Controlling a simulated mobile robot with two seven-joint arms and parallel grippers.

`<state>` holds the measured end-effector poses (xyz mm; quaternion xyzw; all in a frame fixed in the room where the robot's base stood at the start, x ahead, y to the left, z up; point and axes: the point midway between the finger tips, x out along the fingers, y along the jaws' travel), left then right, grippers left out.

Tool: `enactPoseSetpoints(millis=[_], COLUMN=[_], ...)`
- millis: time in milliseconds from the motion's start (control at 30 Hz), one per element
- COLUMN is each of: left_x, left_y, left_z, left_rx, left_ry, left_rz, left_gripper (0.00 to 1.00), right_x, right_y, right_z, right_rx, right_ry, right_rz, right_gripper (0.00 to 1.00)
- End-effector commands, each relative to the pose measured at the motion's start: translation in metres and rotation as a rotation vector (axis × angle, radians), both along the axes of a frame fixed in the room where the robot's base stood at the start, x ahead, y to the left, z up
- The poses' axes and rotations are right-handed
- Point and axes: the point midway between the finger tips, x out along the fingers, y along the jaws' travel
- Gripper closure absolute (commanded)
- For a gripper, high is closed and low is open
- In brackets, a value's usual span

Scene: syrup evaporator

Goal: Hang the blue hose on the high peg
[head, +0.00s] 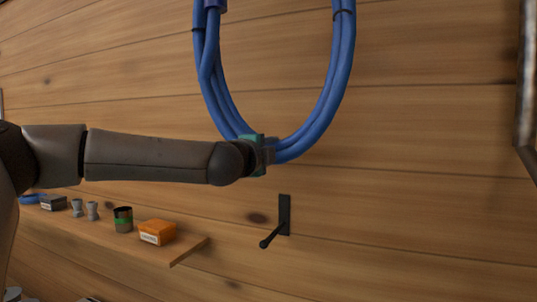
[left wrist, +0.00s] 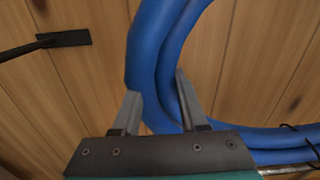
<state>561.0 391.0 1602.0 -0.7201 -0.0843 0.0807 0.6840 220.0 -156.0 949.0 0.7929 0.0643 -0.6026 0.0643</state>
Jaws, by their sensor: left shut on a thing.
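The blue hose (head: 340,75) is a coil of several strands in a U-shaped loop before the plank wall; its top is cut off by the upper edge of the head view. My left gripper (head: 268,151) is shut on the bottom of the loop. In the left wrist view the hose (left wrist: 150,45) passes between its two fingers (left wrist: 157,90). A black peg (head: 271,236) on a dark wall plate is below and slightly right of the gripper, apart from the hose. A peg also shows at upper left in the left wrist view (left wrist: 62,38). My right gripper is not in view.
A wooden shelf (head: 187,249) at lower left holds an orange box (head: 157,232), a dark can with a green band (head: 123,219), small grey fittings (head: 92,211) and a grey box (head: 53,202). A metal pipe (head: 526,80) runs along the right edge. The wall right of the peg is clear.

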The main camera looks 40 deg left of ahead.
Motion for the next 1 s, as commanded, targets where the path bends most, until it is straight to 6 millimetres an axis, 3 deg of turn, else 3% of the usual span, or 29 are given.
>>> enactPoseSetpoints(millis=[1000], left_x=[0.064], left_y=[0.015], left_z=[0.005], left_rx=[0.004], left_ry=[-0.010], left_rz=[0.002], left_gripper=[1.00], right_x=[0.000], right_y=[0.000], right_z=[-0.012], right_rx=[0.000], right_ry=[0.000], right_rz=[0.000], right_gripper=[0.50])
